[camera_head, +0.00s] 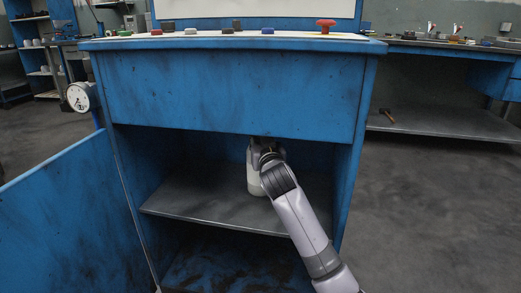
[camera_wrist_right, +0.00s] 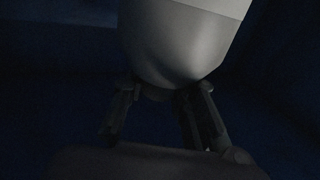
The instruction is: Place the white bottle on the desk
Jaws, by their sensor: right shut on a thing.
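The white bottle (camera_head: 254,182) is inside the open compartment of the blue cabinet (camera_head: 230,90), at or just above its grey shelf (camera_head: 215,205); I cannot tell if it touches the shelf. My right arm reaches into the compartment from the lower right, and my right gripper (camera_head: 262,152) is at the bottle, partly hiding it. In the right wrist view the bottle (camera_wrist_right: 185,35) fills the top middle, dark and close, with the fingers of my right gripper (camera_wrist_right: 160,92) shut on it. My left gripper is not in view.
The cabinet's top (camera_head: 215,41) carries several coloured buttons and a red knob (camera_head: 326,25). An open blue door (camera_head: 60,215) stands at left. A blue workbench (camera_head: 440,50) stands at right, with a hammer (camera_head: 388,116) on its lower shelf. The compartment's upper panel hangs low over my gripper.

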